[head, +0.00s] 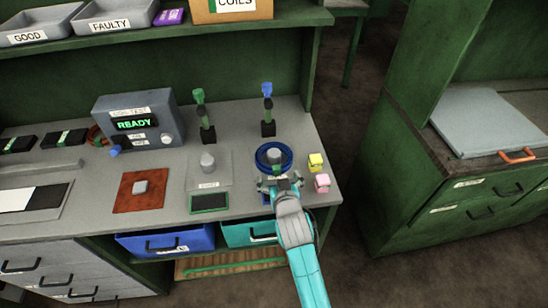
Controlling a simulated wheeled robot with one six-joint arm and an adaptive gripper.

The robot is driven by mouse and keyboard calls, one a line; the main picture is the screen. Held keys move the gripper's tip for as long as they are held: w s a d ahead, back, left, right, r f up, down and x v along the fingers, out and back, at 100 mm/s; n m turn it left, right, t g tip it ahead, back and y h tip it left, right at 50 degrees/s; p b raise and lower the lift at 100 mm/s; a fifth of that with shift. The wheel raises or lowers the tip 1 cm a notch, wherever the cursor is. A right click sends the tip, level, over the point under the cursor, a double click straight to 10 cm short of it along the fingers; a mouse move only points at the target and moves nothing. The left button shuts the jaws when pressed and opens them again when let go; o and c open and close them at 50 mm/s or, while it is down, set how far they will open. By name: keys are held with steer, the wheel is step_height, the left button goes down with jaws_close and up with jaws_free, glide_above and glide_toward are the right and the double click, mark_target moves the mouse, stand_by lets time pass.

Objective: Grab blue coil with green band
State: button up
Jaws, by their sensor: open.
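A blue coil (258,161) lies on the right part of the grey workbench, looped around a short grey post. A small green patch, seemingly its band, shows at its near side, partly hidden by my gripper. My gripper (279,182) is open and empty at the near side of the coil, over the bench near its front edge. In this view its fingertips overlap the coil's near edge; I cannot tell whether they touch it.
Behind the coil are upright blue-topped (267,105) and green-topped (203,112) connectors. A tester (139,117) reads READY. Blue (165,241) and teal (240,235) drawers sit below the bench.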

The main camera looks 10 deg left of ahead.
steer(key=shift+w+a+f, duration=0.15)
steer(key=shift+w+f, duration=0.1)
steer(key=shift+w, duration=0.3)
jaws_close()
steer(key=shift+r, duration=0.1)
